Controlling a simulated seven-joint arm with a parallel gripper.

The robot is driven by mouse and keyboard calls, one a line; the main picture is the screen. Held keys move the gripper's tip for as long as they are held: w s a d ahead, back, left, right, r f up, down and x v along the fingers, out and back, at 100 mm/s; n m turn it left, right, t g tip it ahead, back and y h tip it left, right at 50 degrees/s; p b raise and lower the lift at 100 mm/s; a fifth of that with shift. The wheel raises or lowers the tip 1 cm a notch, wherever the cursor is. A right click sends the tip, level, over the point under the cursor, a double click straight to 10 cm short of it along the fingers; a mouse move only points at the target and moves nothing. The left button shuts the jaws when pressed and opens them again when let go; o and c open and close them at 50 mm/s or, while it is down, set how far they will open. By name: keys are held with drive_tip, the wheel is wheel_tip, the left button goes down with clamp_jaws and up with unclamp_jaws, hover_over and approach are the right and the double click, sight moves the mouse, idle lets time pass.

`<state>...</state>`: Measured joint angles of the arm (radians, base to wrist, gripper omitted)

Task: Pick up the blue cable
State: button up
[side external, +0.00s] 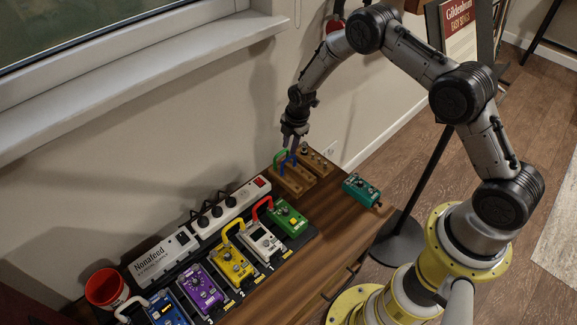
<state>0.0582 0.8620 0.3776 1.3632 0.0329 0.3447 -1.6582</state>
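The blue cable (290,158) is a small upright arch on a wooden block (297,187) at the back right of the bench. A green cable (281,156) arches close beside it on the left. My gripper (292,146) points down right at the top of the blue cable. The fingers are small and dark here, and I cannot tell whether they touch the cable or are closed on it. The gripper hides part of the cable's top.
A second wooden block (317,164) stands behind, and a teal pedal (361,190) lies to the right. The pedalboard has a green pedal (288,218) and a white power strip (203,228). A red cup (105,288) is at the far left. Bare bench (325,245) lies in front.

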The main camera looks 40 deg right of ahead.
sight(288, 158)
drive_tip(key=shift+w+d+f, duration=0.1)
drive_tip(key=shift+w+f, duration=0.1)
drive_tip(key=shift+f, duration=1.1)
drive_tip(key=shift+w+a+f, duration=0.1)
drive_tip(key=shift+w+f, duration=0.15)
drive_tip(key=shift+f, duration=1.1)
drive_tip(key=shift+w+d+f, duration=0.1)
drive_tip(key=shift+w+f, duration=0.1)
drive_tip(key=shift+f, duration=1.1)
clamp_jaws()
